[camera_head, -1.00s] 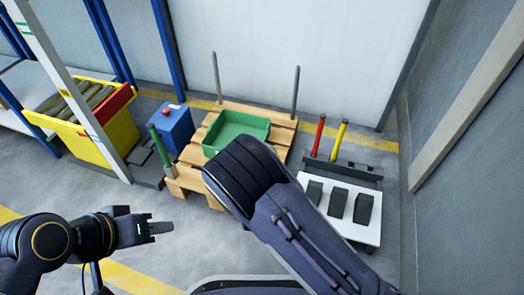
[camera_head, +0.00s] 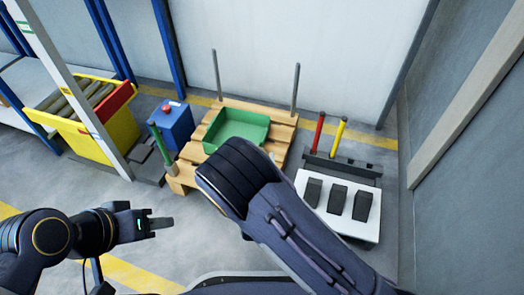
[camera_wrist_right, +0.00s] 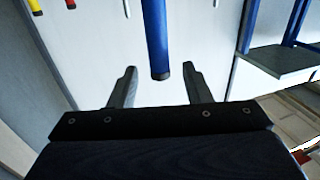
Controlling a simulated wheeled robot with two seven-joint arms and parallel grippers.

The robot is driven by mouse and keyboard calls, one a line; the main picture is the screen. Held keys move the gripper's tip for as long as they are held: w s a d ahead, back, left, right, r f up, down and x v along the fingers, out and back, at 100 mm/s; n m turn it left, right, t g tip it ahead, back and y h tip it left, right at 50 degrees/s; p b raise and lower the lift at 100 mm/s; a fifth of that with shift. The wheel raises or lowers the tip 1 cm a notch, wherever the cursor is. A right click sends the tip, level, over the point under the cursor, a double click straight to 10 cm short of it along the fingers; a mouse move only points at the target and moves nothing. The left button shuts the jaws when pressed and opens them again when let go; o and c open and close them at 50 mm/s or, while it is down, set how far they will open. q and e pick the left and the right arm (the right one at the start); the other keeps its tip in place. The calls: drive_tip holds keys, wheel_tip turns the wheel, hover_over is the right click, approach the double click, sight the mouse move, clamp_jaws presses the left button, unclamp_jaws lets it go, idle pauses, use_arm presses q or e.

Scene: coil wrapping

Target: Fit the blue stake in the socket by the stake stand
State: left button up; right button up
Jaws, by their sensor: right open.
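The blue stake (camera_wrist_right: 155,40) shows in the right wrist view, its dark-capped end between the two spread fingers of my right gripper (camera_wrist_right: 159,85). Gaps show on both sides of it. Its other end runs out of the frame, so its seating cannot be seen. In the head view, my right arm hides the stake, the right gripper and the pallet's near right corner. The dark stake stand (camera_head: 343,168) holds a red stake (camera_head: 318,132) and a yellow stake (camera_head: 338,135). My left gripper (camera_head: 162,224) is away from the stakes at lower left; its fingers overlap edge-on.
A wooden pallet (camera_head: 284,132) carries a green tray (camera_head: 240,120), two grey posts at the back and a green stake (camera_head: 160,143) at its near left corner. A white board (camera_head: 312,176) with dark blocks lies right of my arm. A blue box (camera_head: 173,122) stands left.

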drive_tip(key=s+p, duration=0.1)
drive_tip(key=s, duration=0.4)
drive_tip(key=shift+a, duration=0.1)
drive_tip(key=shift+w, duration=0.1)
drive_tip(key=d+r+m+g+y+p, duration=0.1)
drive_tip(key=d+r+m+g+y, duration=0.15)
drive_tip(key=d+r+g, duration=0.35)
drive_tip(key=d+r+m+g+y, duration=0.1)
drive_tip(key=d+r+g+y, duration=0.2)
drive_tip(key=r, duration=0.5)
drive_tip(key=s+d+r+n+g, duration=0.1)
drive_tip(key=s+d+r, duration=0.1)
drive_tip(key=s+d, duration=0.35)
drive_tip(key=s+d+r+n+g+p, duration=0.1)
drive_tip(key=s+d+r, duration=0.15)
drive_tip(key=s, duration=0.65)
drive_tip(key=s+d+r+g, duration=0.1)
drive_tip(key=s+d, duration=0.3)
drive_tip(key=s, duration=0.4)
wheel_tip(320, 180, up, 38)
drive_tip(key=p, duration=3.8)
drive_tip(key=shift+h, duration=0.35)
drive_tip(key=shift+w+n, duration=0.1)
drive_tip(key=shift+n, duration=0.15)
